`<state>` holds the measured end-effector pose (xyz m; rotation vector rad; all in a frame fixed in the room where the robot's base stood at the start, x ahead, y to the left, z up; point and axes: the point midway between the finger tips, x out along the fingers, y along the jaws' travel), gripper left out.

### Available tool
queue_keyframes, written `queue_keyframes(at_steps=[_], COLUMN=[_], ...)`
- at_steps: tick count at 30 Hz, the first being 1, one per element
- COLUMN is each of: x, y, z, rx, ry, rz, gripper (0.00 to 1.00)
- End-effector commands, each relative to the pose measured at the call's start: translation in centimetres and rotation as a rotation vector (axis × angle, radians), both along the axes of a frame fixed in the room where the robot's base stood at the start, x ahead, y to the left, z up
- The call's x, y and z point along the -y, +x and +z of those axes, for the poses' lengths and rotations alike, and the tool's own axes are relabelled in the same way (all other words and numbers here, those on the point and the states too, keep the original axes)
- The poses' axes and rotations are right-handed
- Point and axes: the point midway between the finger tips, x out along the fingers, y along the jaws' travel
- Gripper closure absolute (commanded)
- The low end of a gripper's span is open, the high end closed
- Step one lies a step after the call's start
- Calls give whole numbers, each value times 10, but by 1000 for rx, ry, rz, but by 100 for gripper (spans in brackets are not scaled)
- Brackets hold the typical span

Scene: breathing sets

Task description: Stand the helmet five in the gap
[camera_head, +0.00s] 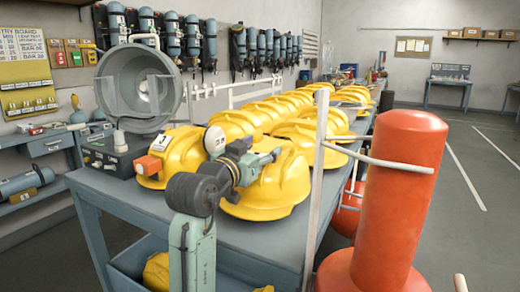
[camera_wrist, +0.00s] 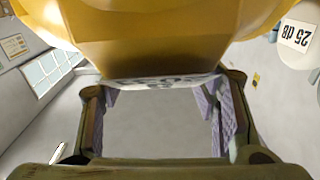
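Yellow helmets stand in rows on the blue-grey bench (camera_head: 110,188). A front-left helmet (camera_head: 180,155) bears a white number label. A larger-looking front helmet (camera_head: 283,187) lies behind and below my gripper (camera_head: 264,158); I can read no number on it. In the wrist view a yellow helmet (camera_wrist: 160,30) fills the top, close to the fingertips. My gripper there (camera_wrist: 163,95) has its fingers wide apart, with clear space between the lilac pads. I cannot tell whether they touch the helmet. My arm covers the bench between the two front helmets, so any gap there is partly hidden.
A white post (camera_head: 318,185) and an orange cylinder (camera_head: 395,200) stand right of the bench front. A large grey bowl-shaped device (camera_head: 139,88) stands at the left end. More helmets (camera_head: 290,103) crowd the bench behind. Open floor (camera_head: 475,165) lies to the right.

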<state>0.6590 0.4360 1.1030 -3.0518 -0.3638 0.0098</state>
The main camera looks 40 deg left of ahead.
Motion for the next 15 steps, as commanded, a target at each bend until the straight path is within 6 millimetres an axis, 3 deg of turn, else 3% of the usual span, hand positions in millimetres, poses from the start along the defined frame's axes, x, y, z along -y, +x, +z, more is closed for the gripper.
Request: queue_keyframes(at_steps=[6,15], x=[0,0], y=[0,-1], z=[1,1], rx=[1,2], ry=[0,0], rz=[0,1], gripper=[29,29])
